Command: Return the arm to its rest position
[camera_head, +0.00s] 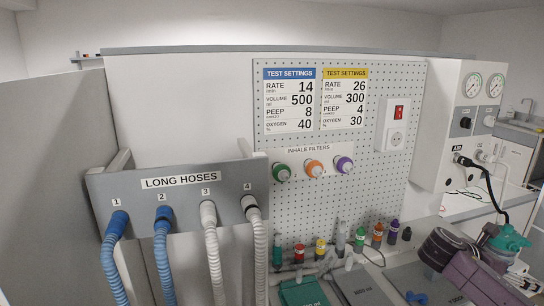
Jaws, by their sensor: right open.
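My right arm comes in at the lower right, in dark purple-grey. My right gripper (446,250) is at its upper left end, above the bench and in front of the grey wall unit. It is open, and I see nothing held in it; its fingertips are hard to make out. My left arm and gripper are not in view.
A teal device (508,240) stands close to the right of my arm, with a black cable running up to the wall unit (450,110). Hoses hang from the LONG HOSES rack (180,205) at left. A blue part (416,297) lies in front.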

